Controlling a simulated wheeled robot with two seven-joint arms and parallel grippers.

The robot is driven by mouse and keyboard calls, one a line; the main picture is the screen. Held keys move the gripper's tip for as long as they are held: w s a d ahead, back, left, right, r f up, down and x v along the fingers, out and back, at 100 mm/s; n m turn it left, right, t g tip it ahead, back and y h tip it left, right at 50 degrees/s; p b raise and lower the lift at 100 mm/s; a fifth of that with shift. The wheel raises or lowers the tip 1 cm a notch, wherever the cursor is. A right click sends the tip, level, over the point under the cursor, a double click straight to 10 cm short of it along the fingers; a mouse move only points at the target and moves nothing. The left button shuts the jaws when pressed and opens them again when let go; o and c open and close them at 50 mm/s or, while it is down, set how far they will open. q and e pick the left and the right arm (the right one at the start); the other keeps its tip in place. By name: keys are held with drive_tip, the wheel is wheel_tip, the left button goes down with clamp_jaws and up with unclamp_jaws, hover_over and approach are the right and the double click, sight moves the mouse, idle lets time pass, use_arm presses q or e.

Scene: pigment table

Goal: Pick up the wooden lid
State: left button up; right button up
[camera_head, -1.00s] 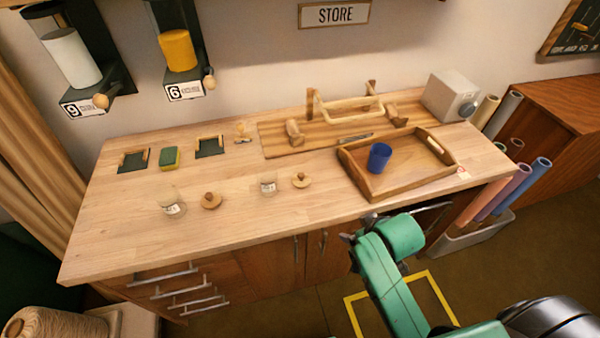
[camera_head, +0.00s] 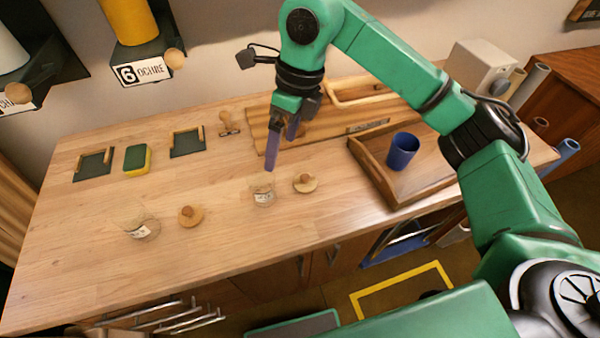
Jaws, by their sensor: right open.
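Two round wooden lids with knobs lie on the wooden worktop. One lid (camera_head: 305,184) lies just right of a small clear glass jar (camera_head: 263,194); the other lid (camera_head: 190,216) lies right of a second clear jar (camera_head: 141,227). Both jars have white labels and stand without lids. My right gripper (camera_head: 281,150) comes down from above, open and empty, with its purple-grey fingers above and behind the nearer jar, a little left of and behind the right-hand lid. It appears apart from both. My left gripper is out of view.
A wooden tray (camera_head: 373,175) with a blue cup (camera_head: 402,151) is on the right. A sponge (camera_head: 137,159), two dark holders and a small wooden stamp (camera_head: 228,123) are at the back left. The left front of the worktop (camera_head: 80,260) is clear.

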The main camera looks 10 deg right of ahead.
sight(305, 176)
drive_tip(key=w+d+m+h, duration=0.1)
drive_tip(key=w+d+h, duration=0.15)
drive_tip(key=d, duration=0.35)
drive_tip(key=f+p, duration=0.2)
drive_tip(key=f, duration=0.2)
drive_tip(key=s+a+f+p, duration=0.1)
drive_tip(key=f+p, duration=0.1)
drive_tip(key=f, duration=0.3)
drive_tip(key=f+p, duration=0.2)
drive_tip(key=f, duration=0.2)
drive_tip(key=shift+s+a+f, duration=0.15)
drive_tip(key=shift+s, duration=0.25)
drive_tip(key=shift+f, duration=0.15)
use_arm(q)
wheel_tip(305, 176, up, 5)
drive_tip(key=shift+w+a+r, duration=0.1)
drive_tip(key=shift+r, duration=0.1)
use_arm(e)
drive_tip(key=c, duration=1.3)
